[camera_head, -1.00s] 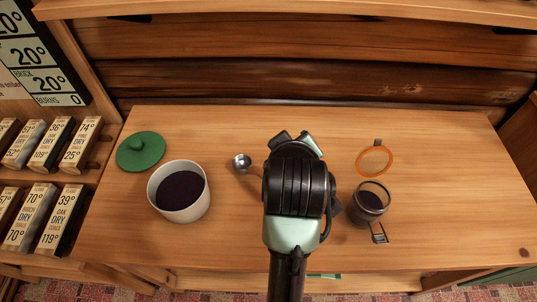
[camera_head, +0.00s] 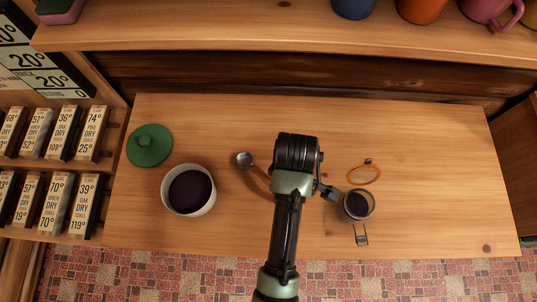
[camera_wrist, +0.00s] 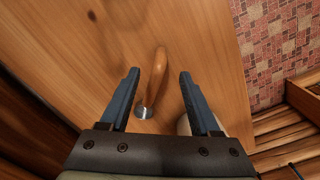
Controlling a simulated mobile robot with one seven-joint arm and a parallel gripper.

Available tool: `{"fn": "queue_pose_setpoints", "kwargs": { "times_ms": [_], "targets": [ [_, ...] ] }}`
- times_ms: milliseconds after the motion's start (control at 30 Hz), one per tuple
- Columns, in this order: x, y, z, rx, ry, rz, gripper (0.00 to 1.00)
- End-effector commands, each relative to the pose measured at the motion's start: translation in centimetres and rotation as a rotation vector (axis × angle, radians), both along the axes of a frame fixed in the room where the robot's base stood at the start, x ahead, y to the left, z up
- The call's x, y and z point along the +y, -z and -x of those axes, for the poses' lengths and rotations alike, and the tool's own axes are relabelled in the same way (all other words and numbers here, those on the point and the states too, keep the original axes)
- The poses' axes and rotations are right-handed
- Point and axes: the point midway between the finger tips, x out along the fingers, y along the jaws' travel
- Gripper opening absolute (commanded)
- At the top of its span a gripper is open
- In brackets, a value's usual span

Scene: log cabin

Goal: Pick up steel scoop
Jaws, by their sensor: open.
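The steel scoop (camera_head: 244,159) lies on the wooden table, its round metal bowl to the left of my arm in the head view. Its wooden handle runs down to the right and is partly hidden by my arm. The handle appears below the fingertips; I cannot tell how large the gap is. My fingers are hidden in the head view.
A white canister (camera_head: 165,190) with dark contents and a green lid (camera_head: 150,146) stand left. A glass jar (camera_head: 358,205) and an orange ring (camera_head: 364,174) are to the right. The table's back strip is clear. A shelf (camera_head: 200,37) with mugs runs above.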

Motion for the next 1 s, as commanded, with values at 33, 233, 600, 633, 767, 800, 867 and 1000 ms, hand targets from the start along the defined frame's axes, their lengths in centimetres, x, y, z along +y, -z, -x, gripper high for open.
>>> {"fn": "queue_pose_setpoints", "kwargs": {
  "times_ms": [33,233,600,633,767,800,867,1000],
  "targets": [
    [0.0,1.1,0.1,0.004,0.0,0.0,0.63],
    [0.0,3.9,0.0,0.0,0.001,0.0,0.63],
    [0.0,7.8,0.4,0.0,0.001,0.0,0.63],
    [0.0,8.3,0.4,0.0,0.001,0.0,0.63],
    [0.0,9.3,0.3,-0.002,0.001,0.0,0.63],
    [0.0,9.5,0.3,-0.003,0.001,0.001,0.63],
    [0.0,9.6,0.3,-0.004,0.001,0.001,0.63],
    [0.0,9.5,0.3,-0.004,0.001,0.001,0.63]
  ]
}}
